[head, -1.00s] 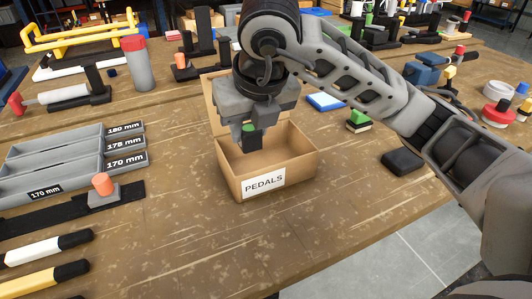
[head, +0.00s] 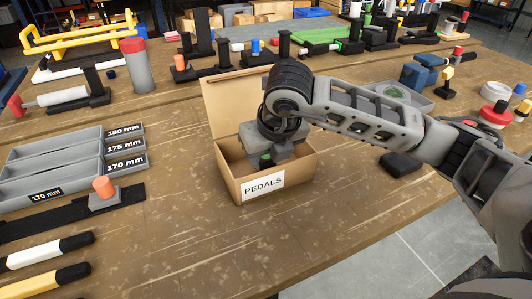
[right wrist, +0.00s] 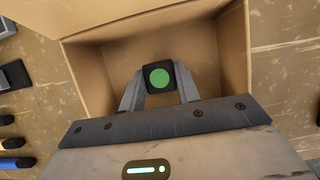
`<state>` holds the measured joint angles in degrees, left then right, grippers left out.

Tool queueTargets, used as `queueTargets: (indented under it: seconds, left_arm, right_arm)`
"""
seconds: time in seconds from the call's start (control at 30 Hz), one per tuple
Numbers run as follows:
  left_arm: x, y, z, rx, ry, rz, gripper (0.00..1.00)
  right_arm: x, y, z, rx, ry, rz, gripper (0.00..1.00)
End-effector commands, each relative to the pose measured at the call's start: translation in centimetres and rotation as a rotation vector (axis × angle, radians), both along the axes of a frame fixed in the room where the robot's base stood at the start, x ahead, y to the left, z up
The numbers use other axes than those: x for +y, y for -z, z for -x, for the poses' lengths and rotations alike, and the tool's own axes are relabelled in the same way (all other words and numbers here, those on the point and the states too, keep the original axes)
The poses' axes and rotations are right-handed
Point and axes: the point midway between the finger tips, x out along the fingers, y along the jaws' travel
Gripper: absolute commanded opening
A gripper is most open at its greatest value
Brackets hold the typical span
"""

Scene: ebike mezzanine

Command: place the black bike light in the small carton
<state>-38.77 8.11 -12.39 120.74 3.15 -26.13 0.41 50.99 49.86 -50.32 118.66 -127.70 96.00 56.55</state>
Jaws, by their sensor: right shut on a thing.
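The small carton (head: 302,171) stands open on the wooden table, with its lid flap raised at the back and a PEDALS label on its front. My right gripper (head: 266,163) is low in the carton's opening, fingers down, with its tips partly hidden by the front wall. In the right wrist view, its two fingers are shut on the black bike light (right wrist: 149,87), a small black block with a round green face. The light is over the carton's inside (right wrist: 105,70), between its walls. I cannot tell whether it touches the floor. My left gripper is not in view.
Grey trays with length labels (head: 90,135) and an orange-topped part (head: 103,188) lie left of the carton. A grey can with a red lid (head: 138,68) stands behind them. A flat black block (head: 399,164) lies to the right. The table front is clear.

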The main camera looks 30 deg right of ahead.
Motion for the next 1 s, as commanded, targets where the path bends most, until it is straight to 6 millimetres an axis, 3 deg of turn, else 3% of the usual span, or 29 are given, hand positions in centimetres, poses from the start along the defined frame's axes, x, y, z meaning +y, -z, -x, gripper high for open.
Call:
queueTargets:
  seconds: [0.07,0.1,0.17,0.2,0.6,1.0]
  left_arm:
    - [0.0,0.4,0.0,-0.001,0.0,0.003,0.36]
    - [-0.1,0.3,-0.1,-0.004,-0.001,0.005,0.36]
    - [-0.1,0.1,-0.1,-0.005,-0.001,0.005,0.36]
    - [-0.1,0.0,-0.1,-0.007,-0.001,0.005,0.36]
    - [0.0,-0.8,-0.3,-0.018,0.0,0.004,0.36]
    - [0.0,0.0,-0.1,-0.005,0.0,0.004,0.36]
  right_arm:
    - [0.0,0.4,0.0,0.0,0.0,-0.001,0.09]
    - [0.0,0.4,0.0,0.0,0.0,-0.001,0.35]
    - [0.0,0.3,0.0,0.0,0.0,-0.001,0.52]
    - [0.0,0.2,0.0,0.0,0.0,-0.001,0.54]
    - [0.1,-0.7,0.2,-0.002,-0.001,-0.003,0.54]
    - [0.3,-8.3,3.3,-0.005,-0.002,-0.002,0.54]
